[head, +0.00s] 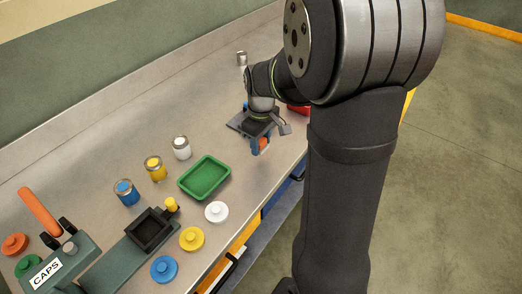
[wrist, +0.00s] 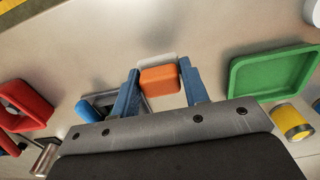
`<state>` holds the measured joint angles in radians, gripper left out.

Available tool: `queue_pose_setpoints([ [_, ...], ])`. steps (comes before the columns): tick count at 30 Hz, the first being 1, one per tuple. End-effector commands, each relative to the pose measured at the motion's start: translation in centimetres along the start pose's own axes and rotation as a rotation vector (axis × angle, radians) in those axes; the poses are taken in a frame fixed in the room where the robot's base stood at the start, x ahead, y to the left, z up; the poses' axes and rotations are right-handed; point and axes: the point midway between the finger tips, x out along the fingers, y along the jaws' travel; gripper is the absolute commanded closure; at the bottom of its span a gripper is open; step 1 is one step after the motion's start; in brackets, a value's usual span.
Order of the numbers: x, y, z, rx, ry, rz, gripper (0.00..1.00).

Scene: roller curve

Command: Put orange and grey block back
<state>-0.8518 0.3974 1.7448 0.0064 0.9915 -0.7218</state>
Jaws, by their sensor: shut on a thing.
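The orange and grey block (wrist: 160,80) is between the two blue fingers of my gripper (wrist: 161,88) in the wrist view. Its orange face shows, with a pale grey part just beyond it. The fingers are shut on it, one on each side. In the head view my gripper (head: 260,145) is over the bench near its front edge, right of the green tray, and a small orange patch of the block (head: 264,143) shows by the fingers. I cannot tell whether the block touches the bench.
The green tray (head: 183,183) looks empty. Paint cans (head: 155,168), coloured caps (head: 192,238) and a capping press (head: 66,256) stand left in the head view.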

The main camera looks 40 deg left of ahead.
Motion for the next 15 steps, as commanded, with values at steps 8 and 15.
queue_pose_setpoints([
  [8,3.6,0.0,0.1,0.000,-0.002,-0.002,0.80],
  [15,3.8,0.0,0.1,0.000,0.000,-0.001,0.80],
])
